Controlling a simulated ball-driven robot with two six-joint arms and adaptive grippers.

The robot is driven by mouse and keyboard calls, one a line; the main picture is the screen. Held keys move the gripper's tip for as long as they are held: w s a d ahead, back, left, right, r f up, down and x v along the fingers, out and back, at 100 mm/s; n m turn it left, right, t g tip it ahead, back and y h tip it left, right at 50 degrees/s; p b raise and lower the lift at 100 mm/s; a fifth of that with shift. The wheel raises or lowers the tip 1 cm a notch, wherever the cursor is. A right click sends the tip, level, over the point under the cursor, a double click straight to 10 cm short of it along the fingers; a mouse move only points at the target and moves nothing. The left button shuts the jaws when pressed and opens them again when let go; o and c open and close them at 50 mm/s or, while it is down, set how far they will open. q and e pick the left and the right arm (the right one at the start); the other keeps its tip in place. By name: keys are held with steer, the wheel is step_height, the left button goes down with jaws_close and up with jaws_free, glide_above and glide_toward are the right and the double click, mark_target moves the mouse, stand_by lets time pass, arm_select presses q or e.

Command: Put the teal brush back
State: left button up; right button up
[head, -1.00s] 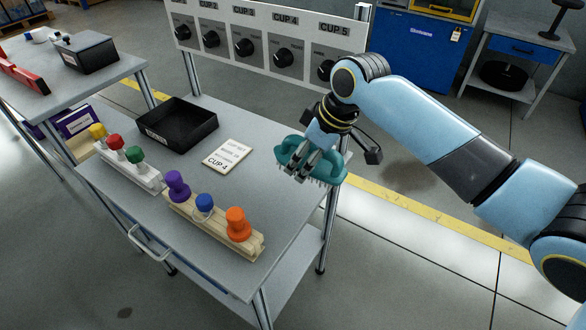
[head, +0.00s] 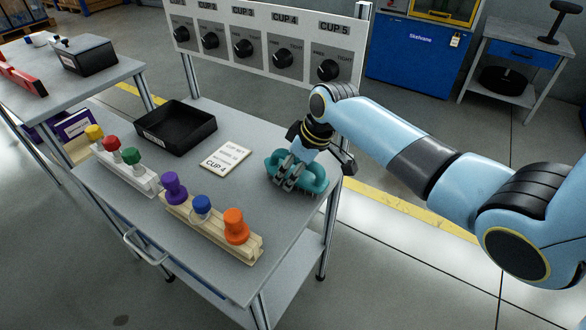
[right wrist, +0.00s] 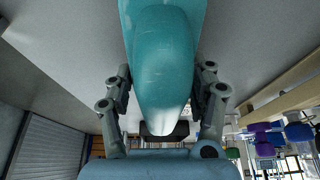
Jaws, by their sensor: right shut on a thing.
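The teal brush (head: 312,179) is at the right part of the grey table (head: 240,205), bristles down, very low over the top or on it; I cannot tell if it touches. My right gripper (head: 287,182) is shut on the brush from above, with its fingers around the handle. In the right wrist view the brush (right wrist: 163,70) fills the space between the two fingers of my gripper (right wrist: 162,100). My left gripper is not in view.
A card reading CUP 4 (head: 226,155) and a black tray (head: 175,127) lie left of the brush. A wooden rack (head: 213,229) with purple, blue and orange knobbed pieces stands at the front. A white rack (head: 125,166) stands left. A dial panel (head: 265,48) rises behind.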

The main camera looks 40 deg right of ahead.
steer(key=o, duration=1.2)
steer(key=shift+r, duration=0.1)
steer(key=shift+s+r, duration=0.1)
steer(key=shift+r, duration=0.25)
steer(key=p+v, duration=0.2)
steer(key=v, duration=0.9)
steer(key=shift+s+r+p, duration=0.1)
steer(key=shift+r+p, duration=0.05)
steer(key=shift+p, duration=0.2)
steer(key=shift+s, duration=0.1)
